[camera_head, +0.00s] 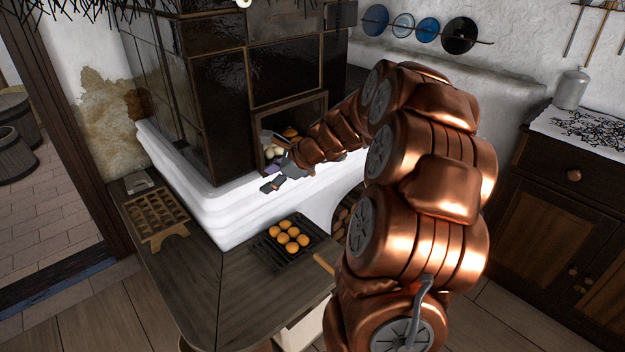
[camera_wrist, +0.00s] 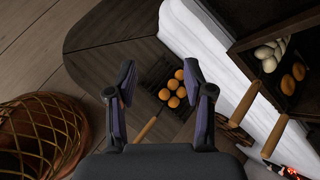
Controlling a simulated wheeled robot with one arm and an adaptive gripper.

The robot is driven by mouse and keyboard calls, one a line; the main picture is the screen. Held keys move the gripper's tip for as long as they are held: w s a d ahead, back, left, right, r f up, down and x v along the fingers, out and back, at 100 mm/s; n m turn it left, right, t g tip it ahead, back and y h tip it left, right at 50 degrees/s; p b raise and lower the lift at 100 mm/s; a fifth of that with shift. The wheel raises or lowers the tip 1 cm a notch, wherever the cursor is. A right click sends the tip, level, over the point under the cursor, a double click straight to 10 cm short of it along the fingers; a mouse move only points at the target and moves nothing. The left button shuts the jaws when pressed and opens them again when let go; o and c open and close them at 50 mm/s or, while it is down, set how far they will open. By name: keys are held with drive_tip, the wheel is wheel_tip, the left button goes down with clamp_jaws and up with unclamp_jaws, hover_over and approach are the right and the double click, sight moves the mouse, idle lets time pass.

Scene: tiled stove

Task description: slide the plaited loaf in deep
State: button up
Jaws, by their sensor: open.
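The oven opening (camera_head: 322,108) in the dark tiled stove holds several baked pieces. A golden-brown piece (camera_head: 290,132) and pale rounded pieces (camera_head: 274,151) show inside it. In the wrist view the opening is at the upper right, with two brown oval loaves (camera_wrist: 287,85) and pale ones (camera_wrist: 265,52). My gripper (camera_head: 269,179) is in front of the stove's white ledge, below the opening. In the wrist view my gripper (camera_wrist: 161,73) is open, with nothing between its fingers.
A dark rack (camera_head: 268,258) with several orange buns (camera_head: 291,237) lies on the wooden bench (camera_head: 240,300). A carved wooden board (camera_head: 154,215) lies at left.

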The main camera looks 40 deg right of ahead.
drive_tip(key=s+d+f+m+t+h+b, duration=0.1)
drive_tip(key=d+f+m+h, duration=0.3)
drive_tip(key=d, duration=0.6)
drive_tip(key=s+d+f+m+t+b, duration=0.1)
drive_tip(key=d+f+m, duration=0.1)
drive_tip(key=d+m, duration=0.65)
drive_tip(key=w+d+f+n+b, duration=0.2)
drive_tip(key=w+f+n+b, duration=0.1)
drive_tip(key=w, duration=0.5)
drive_tip(key=shift+d+f+b, duration=0.15)
drive_tip(key=shift+f+b, duration=0.4)
drive_tip(key=shift+f, duration=0.7)
clamp_jaws()
